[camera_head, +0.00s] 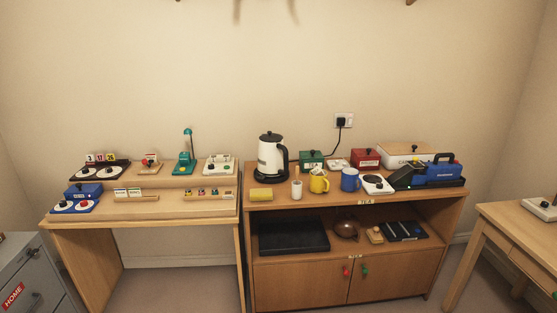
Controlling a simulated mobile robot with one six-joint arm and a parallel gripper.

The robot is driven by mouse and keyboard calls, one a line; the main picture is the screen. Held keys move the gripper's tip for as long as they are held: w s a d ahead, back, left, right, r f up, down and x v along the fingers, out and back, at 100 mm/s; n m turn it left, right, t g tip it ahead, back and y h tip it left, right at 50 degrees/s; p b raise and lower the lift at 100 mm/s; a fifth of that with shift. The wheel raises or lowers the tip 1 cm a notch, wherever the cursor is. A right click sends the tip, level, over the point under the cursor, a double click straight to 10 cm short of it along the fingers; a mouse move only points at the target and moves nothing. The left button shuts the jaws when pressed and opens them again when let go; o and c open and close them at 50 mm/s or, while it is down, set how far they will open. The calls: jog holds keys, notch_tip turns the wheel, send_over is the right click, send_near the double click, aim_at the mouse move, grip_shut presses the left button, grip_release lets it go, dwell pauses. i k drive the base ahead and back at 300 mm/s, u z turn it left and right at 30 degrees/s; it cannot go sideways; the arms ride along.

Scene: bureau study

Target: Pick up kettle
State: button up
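A white kettle (270,155) with a black lid, black handle and dark base stands upright at the back left of the wooden tea cabinet (352,204). Its handle is on the right side. My gripper is not in view.
A desk (140,215) with several gadgets adjoins on the left.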

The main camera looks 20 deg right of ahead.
aim_at(273, 162)
jog(key=u, duration=0.5)
jog(key=i, duration=0.85)
jog(key=u, duration=0.6)
